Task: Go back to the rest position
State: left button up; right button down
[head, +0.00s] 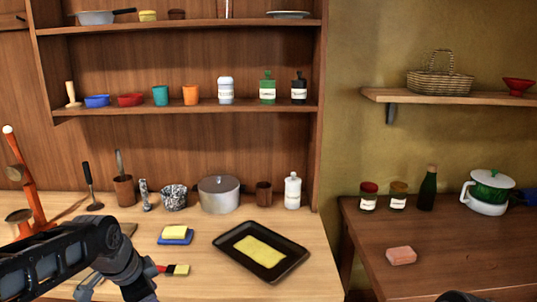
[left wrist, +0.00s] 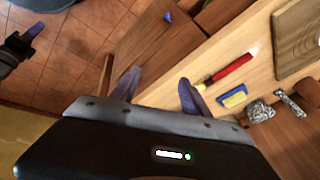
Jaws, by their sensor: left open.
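My left arm (head: 60,265) comes in from the lower left of the head view, over the front of the wooden counter (head: 205,240). My left gripper (left wrist: 158,90) shows in the left wrist view with its two fingers spread and nothing between them. It is near the counter's edge, apart from the red-handled brush (left wrist: 228,69). My right gripper (left wrist: 22,42) shows partly at the left edge of the left wrist view, above the tiled floor. Its jaws are not clear there. A small dark part at the bottom right of the head view may belong to my right arm.
The counter holds the brush (head: 175,269), a yellow sponge on a blue dish (head: 175,236), a black tray (head: 228,236) with a yellow cloth, and a pot (head: 219,194). A darker counter (head: 430,250) at right holds jars and a pink block (head: 401,255). A gap separates the counters.

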pick_arm(q)
jog(key=s+d+f+n+h, duration=0.1)
jog(key=d+f+n, duration=0.3)
jog(key=f, duration=0.5)
jog(key=s+d+f+n+h, duration=0.1)
jog(key=d+f+n, duration=0.25)
jog(key=f, duration=0.45)
jog(key=s+d+f+n+h, duration=0.1)
jog(key=d+f+n, duration=0.35)
jog(key=f, duration=0.45)
jog(key=s+d+f+g, duration=0.1)
jog(key=s+d+f, duration=0.1)
jog(key=s+f, duration=0.5)
jog(key=s+d+f+n+g, duration=0.1)
jog(key=s+d+f+g, duration=0.1)
jog(key=s+f, duration=0.5)
jog(key=s+d, duration=0.1)
jog(key=s, duration=0.5)
jog(key=shift+s+d+g, duration=0.25)
jog(key=shift+s+g, duration=0.05)
jog(key=shift+s, duration=0.1)
